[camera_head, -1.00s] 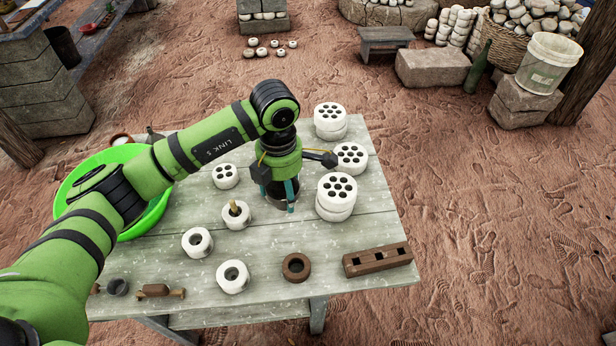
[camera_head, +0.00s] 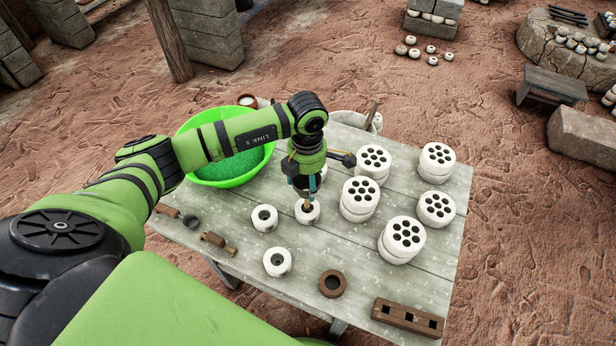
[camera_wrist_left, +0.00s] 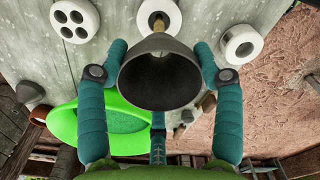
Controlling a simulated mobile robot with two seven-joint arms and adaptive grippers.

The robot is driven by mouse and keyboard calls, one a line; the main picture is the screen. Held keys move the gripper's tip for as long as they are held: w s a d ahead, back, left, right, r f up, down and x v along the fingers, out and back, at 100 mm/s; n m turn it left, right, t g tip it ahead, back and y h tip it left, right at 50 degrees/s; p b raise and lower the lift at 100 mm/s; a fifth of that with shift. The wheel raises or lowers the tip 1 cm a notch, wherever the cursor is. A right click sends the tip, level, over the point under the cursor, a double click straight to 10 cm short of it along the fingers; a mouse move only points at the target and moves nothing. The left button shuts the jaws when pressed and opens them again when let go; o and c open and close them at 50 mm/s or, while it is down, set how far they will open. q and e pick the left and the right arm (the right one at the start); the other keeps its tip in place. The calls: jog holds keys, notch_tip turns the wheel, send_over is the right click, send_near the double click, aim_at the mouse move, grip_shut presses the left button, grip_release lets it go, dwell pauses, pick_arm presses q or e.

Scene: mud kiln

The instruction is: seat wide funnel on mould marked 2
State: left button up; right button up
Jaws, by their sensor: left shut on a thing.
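My left gripper (camera_head: 303,188) is above the plank table (camera_head: 335,245), its fingers pointing down. In the left wrist view its teal fingers (camera_wrist_left: 163,75) are shut around a dark grey wide funnel (camera_wrist_left: 160,88), mouth toward the camera. Two white ring moulds (camera_head: 264,218) (camera_head: 277,262) stand nearby. I cannot read any number on the moulds. My right gripper is not in view.
Several white moulds with many holes (camera_head: 404,237) stand at the right, some stacked. A green basin (camera_head: 215,178) is behind my arm. A brown ring (camera_head: 332,283) and slotted block (camera_head: 407,318) lie at the front. Small brown pieces (camera_head: 213,240) lie at the left edge.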

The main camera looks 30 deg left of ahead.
pick_arm(q)
jog(key=shift+f+b, duration=0.45)
jog(key=shift+f, duration=0.5)
notch_tip(320, 180, down, 2)
jog(key=shift+f+b, duration=0.2)
jog(key=shift+b, duration=0.9)
jog(key=shift+f+b, duration=1.05)
jog(key=shift+f, duration=0.1)
jog(key=shift+f+b, duration=0.65)
jog(key=shift+b, duration=0.2)
jog(key=o, duration=1)
jog(key=shift+r, duration=0.1)
jog(key=shift+r+p, duration=2.3)
jog(key=shift+r, duration=1.15)
